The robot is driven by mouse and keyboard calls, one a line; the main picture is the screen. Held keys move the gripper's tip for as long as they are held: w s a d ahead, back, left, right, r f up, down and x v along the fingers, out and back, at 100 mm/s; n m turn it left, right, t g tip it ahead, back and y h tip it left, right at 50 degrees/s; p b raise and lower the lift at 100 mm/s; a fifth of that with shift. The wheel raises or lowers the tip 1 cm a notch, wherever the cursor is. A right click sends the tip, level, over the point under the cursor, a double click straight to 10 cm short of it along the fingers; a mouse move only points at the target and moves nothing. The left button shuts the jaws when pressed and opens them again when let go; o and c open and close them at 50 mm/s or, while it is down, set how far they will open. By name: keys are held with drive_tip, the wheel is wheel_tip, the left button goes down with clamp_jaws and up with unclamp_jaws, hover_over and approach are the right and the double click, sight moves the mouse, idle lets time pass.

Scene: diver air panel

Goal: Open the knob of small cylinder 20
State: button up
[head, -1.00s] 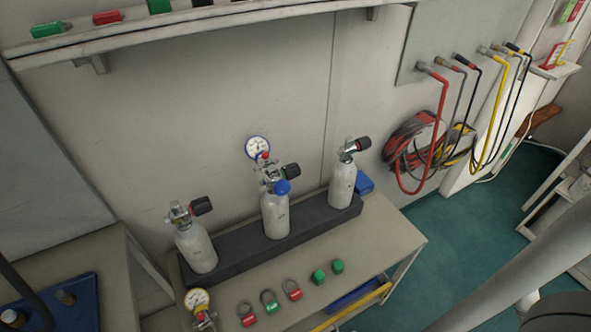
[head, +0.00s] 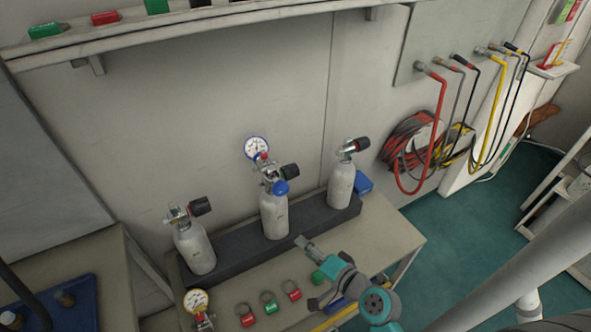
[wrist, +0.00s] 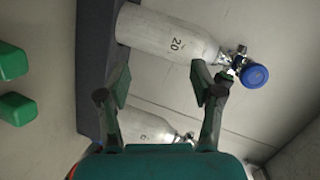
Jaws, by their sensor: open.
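Small cylinder 20 is the white middle bottle (head: 274,216) of the row on the rack. Its printed number shows in the wrist view, on the bottle lying across the upper part (wrist: 165,36). A blue round cap (head: 281,187) faces front on its valve, also seen in the wrist view (wrist: 255,76). A black knob (head: 290,171) sticks out to the right of the valve; I cannot make it out in the wrist view. My gripper (head: 302,241) is in front of the cylinder, lower right of it and below its valve. It is open and empty (wrist: 160,84).
Other white cylinders stand left (head: 195,250) and right (head: 341,186) on the dark rack (head: 230,247). A gauge (head: 257,148) rises behind the middle valve. Tagged rings (head: 268,302) and another gauge (head: 196,301) lie on the bench front. Green blocks (wrist: 16,108) show in the wrist view.

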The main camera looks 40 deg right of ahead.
drive_tip(key=w+d+r+m+t+y, duration=0.1)
drive_tip(key=w+d+r, duration=0.2)
drive_tip(key=d+r, duration=0.2)
drive_tip(key=t+y, duration=0.2)
approach(299, 172)
drive_tip(key=w, duration=1.1)
drive_tip(key=shift+w+a+f, duration=0.25)
drive_tip(key=shift+a+f, duration=0.05)
drive_tip(key=shift+a, duration=0.05)
drive_tip(key=c, duration=1.2)
drive_tip(key=shift+o, duration=0.2)
